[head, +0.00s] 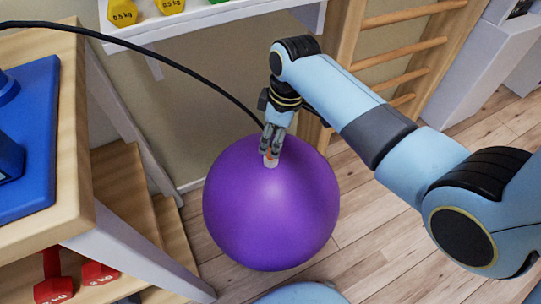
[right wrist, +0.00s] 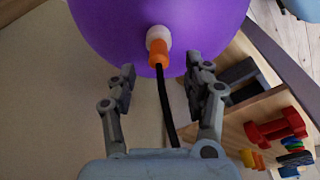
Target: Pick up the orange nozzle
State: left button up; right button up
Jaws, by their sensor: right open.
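The orange nozzle (right wrist: 158,53) sits against the white valve (right wrist: 156,36) on the purple ball (right wrist: 205,22), with a black hose (right wrist: 165,110) running from its back. In the head view, the ball (head: 270,215) stands on the floor, and only a bit of the nozzle (head: 269,152) shows between my right fingers. My right gripper (head: 271,147) is at the ball's upper side. In the right wrist view, its open fingers (right wrist: 163,72) stand on either side of the nozzle and hose, apart from both. My left gripper is not in view.
The hose (head: 180,60) arches from the left over to my right gripper. A wooden table with a blue mat (head: 40,190) stands at the left, red dumbbells (head: 55,282) below it. A shelf with yellow dumbbells (head: 122,12) and wooden wall bars (head: 400,80) are behind.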

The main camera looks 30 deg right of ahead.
aim_at(271, 146)
jog(key=f, duration=0.1)
jog(key=f+b, duration=0.1)
jog(key=f, duration=0.1)
jog(key=f+b, duration=0.1)
jog(key=shift+w+a+f, duration=0.25)
jog(key=shift+w+f, duration=0.15)
grip_shut()
